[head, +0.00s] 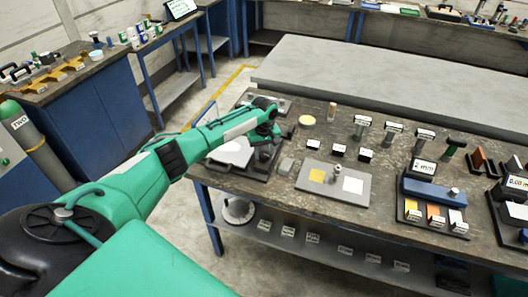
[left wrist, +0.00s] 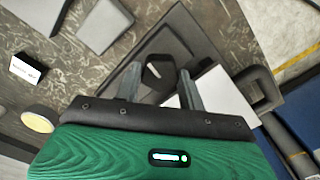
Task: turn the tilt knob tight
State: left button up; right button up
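My left gripper (head: 268,130) reaches over a dark device at the left end of the workbench. In the left wrist view its two grey fingers (left wrist: 159,84) are apart. A black knob-like part (left wrist: 156,70), which looks like the tilt knob, shows between the fingertips. I cannot tell whether the fingers touch it. The device's dark base (left wrist: 190,38) lies beyond, and a white plate (left wrist: 222,92) is beside the right finger. In the head view the white plate (head: 232,153) shows next to the arm; the knob is hidden there. My right gripper is not in view.
A grey tray (head: 333,184) with a yellow and a white square lies right of the device. Several upright tools and a blue instrument (head: 433,192) stand farther right.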

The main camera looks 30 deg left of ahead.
pick_arm(q)
jog(key=shift+c, duration=1)
jog(key=shift+r+m+p, duration=0.1)
jog(key=shift+m+p, duration=0.6)
jog(key=shift+m, duration=0.4)
jog(key=m+p, duration=0.1)
jog(key=m, duration=0.3)
jog(key=shift+m, duration=0.3)
jog(key=m+p, duration=0.1)
jog(key=m, duration=0.3)
jog(key=shift+m, duration=0.3)
jog(key=m, duration=0.4)
jog(key=shift+m, duration=0.4)
